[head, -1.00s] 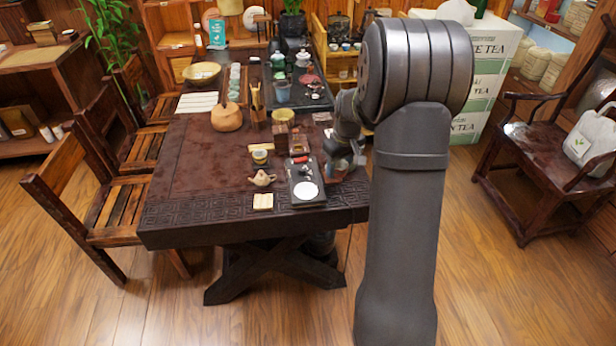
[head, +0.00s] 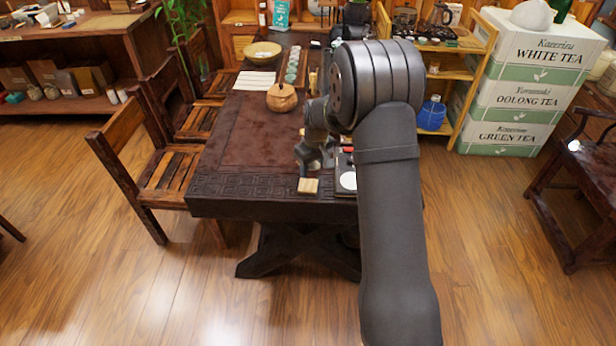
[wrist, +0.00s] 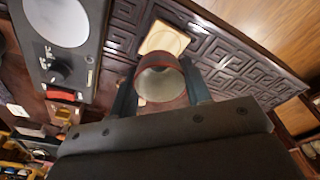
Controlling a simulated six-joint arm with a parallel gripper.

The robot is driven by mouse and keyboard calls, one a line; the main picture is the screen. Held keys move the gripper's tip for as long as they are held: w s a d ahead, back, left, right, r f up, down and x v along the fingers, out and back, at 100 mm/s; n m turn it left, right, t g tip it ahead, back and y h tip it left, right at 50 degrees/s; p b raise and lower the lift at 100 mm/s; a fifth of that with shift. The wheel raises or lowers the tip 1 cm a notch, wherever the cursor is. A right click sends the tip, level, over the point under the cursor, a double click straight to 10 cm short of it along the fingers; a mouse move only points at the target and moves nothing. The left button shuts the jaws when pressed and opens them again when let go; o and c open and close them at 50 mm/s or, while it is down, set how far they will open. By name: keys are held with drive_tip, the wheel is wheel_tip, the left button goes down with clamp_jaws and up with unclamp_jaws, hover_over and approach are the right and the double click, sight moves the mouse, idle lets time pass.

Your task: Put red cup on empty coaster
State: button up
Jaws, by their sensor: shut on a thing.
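The red cup (wrist: 160,82) is held between the two fingers of my gripper (wrist: 160,90); its pale inside faces the wrist camera. The empty coaster (wrist: 165,38), a pale wooden square, lies on the table just beyond the cup in the wrist view, partly covered by it. The coaster (head: 308,186) also shows near the table's front edge in the head view. There my gripper (head: 310,166) is above the table just behind the coaster. The cup cannot be made out in the head view.
A round clay pot (head: 282,97) stands farther back on the table (head: 245,150). My arm hides the table's right side.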

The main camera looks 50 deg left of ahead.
sight(308, 185)
drive_tip(key=shift+s+a+f, duration=0.3)
drive_tip(key=shift+a+f, duration=0.1)
drive_tip(key=shift+a, duration=0.15)
drive_tip(key=shift+f, duration=1.95)
drive_tip(key=shift+f, duration=0.15)
drive_tip(key=o, duration=1)
drive_tip(key=r, duration=0.4)
drive_tip(key=d+r, duration=0.1)
drive_tip(key=r, duration=0.7)
drive_tip(key=shift+d+r, duration=0.15)
drive_tip(key=shift+d, duration=0.05)
